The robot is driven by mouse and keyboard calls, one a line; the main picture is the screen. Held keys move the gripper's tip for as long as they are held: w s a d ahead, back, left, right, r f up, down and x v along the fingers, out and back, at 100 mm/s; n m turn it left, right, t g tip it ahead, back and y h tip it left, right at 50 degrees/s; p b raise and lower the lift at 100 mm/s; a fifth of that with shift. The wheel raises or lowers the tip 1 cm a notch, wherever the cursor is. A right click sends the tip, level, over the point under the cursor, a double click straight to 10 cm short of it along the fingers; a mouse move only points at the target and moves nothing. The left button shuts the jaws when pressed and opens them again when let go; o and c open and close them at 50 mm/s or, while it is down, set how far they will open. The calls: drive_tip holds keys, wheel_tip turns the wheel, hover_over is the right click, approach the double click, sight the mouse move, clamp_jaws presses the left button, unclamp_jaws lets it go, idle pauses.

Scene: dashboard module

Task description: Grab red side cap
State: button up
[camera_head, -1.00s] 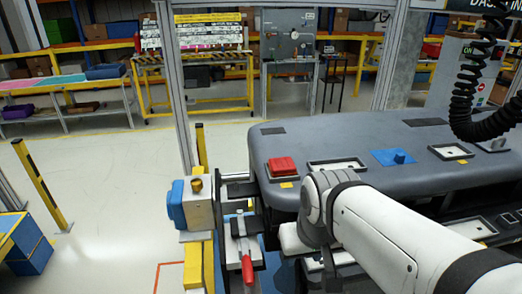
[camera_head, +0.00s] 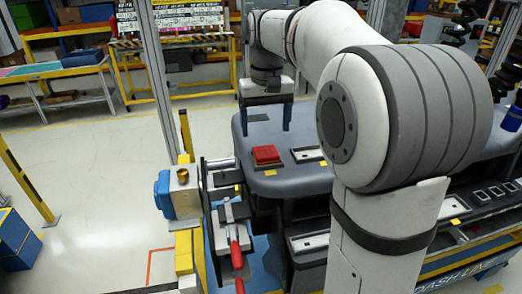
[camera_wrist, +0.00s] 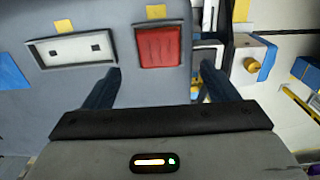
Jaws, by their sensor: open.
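The red side cap (camera_head: 266,155) sits on the left end of the grey dashboard module (camera_head: 290,182). In the wrist view the red cap (camera_wrist: 159,46) lies ahead of my gripper (camera_wrist: 163,82), between the lines of its two fingers and apart from them. My gripper is open and empty. In the head view my gripper (camera_head: 265,118) hangs above the module, beyond the red cap, with its fingers pointing down. My arm hides much of the module's right part in that view.
A white rectangular tray (camera_wrist: 80,47) lies beside the red cap, with a blue part (camera_wrist: 12,72) farther left. A clamp with a red handle (camera_head: 236,254) and a blue-and-beige block (camera_head: 178,192) stand left of the module. The floor at left is open.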

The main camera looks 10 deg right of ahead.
sight(266, 151)
wheel_tip(266, 151, down, 7)
drive_tip(key=shift+r+p, duration=0.15)
drive_tip(key=shift+p, duration=0.45)
drive_tip(key=c, duration=1.1)
